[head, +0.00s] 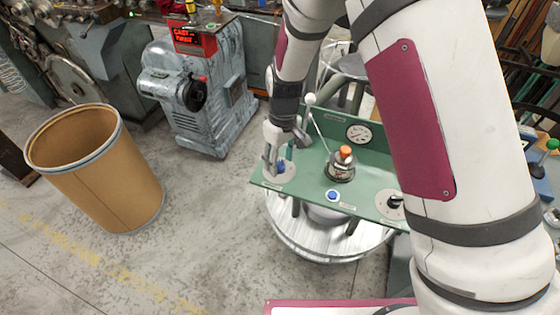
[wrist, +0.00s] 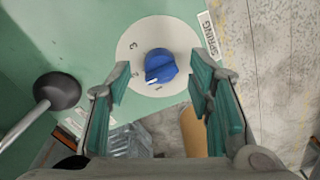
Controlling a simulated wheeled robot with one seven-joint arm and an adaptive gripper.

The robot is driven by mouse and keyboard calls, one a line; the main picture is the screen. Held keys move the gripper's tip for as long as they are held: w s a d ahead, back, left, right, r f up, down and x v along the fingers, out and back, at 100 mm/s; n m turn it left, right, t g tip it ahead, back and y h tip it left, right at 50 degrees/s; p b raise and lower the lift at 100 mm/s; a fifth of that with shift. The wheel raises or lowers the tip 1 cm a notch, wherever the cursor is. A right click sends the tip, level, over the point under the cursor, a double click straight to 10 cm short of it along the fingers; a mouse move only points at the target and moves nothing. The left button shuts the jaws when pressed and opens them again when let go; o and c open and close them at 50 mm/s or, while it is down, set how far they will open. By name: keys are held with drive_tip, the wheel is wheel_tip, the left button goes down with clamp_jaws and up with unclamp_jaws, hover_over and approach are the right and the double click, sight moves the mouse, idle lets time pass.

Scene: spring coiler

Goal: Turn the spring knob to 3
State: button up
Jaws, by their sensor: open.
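The blue spring knob (wrist: 161,66) sits on a round white dial (wrist: 184,38) marked 1, 2 and 3, beside a label reading SPRING. Its white pointer mark faces down-left in the wrist view, between 1 and 2. In the head view the knob (head: 281,168) is at the left end of the green panel (head: 318,165), partly hidden by my gripper. My gripper (wrist: 160,80) is open and empty, with one teal-padded finger on each side of the knob in the wrist view. I cannot tell whether the fingers touch the knob or dial.
The panel also carries a blue button (head: 332,195), an orange-topped part (head: 344,157), a gauge (head: 359,133) and a black knob (head: 395,201). A brown drum (head: 105,175) stands on the floor at left.

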drive_tip(key=shift+f, duration=0.6)
clamp_jaws()
drive_tip(key=shift+m, duration=0.4)
drive_tip(key=m+p, duration=0.1)
drive_tip(key=m, duration=0.4)
drive_tip(key=shift+s, duration=0.1)
drive_tip(key=m+p, duration=0.1)
drive_tip(key=m, duration=0.5)
drive_tip(key=shift+t, duration=0.3)
